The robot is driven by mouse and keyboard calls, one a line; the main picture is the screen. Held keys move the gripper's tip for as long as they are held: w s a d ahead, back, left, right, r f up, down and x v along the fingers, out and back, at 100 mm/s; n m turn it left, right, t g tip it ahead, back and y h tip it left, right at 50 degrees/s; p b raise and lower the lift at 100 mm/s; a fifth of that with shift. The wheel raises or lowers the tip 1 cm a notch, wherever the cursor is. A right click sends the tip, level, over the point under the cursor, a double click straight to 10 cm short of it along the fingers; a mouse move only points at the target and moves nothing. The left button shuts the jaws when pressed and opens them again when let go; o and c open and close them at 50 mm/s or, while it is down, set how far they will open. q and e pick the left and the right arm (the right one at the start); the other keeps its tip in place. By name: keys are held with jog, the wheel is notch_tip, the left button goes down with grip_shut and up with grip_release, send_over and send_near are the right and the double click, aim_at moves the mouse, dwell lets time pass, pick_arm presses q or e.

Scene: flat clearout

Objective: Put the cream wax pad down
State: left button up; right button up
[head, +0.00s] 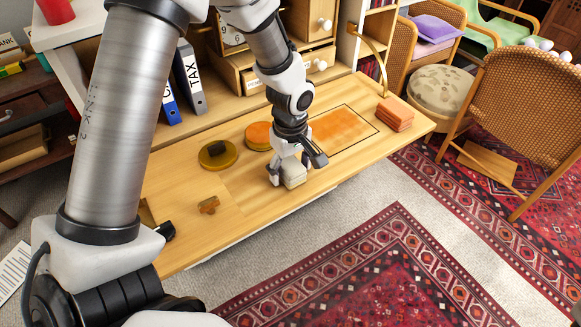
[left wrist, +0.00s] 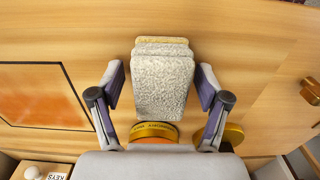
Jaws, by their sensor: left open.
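The cream wax pad (head: 294,181) is a pale, speckled block on the wooden desk top, close to the front edge. In the left wrist view the cream wax pad (left wrist: 162,82) looks like a few stacked layers, with a yellowish one at the far end. My left gripper (head: 290,168) is over it in the head view. In the left wrist view the fingers of my left gripper (left wrist: 160,90) are spread on both sides of the pad, with a gap at each side. My right gripper is not in view.
An orange-topped round tin (head: 258,134) and a tin with a dark lump (head: 217,156) stand behind and left. A small brown block (head: 208,205) lies at left. A framed orange panel (head: 341,127) and orange pads (head: 396,112) are at right. Bare wood lies between.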

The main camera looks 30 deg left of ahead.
aim_at(290, 164)
pick_arm(q)
jog(key=shift+r, duration=0.45)
notch_tip(290, 164, up, 12)
jog(key=p, duration=0.1)
jog(key=shift+f+p, duration=0.25)
jog(key=shift+p, duration=0.1)
jog(key=shift+f, duration=0.1)
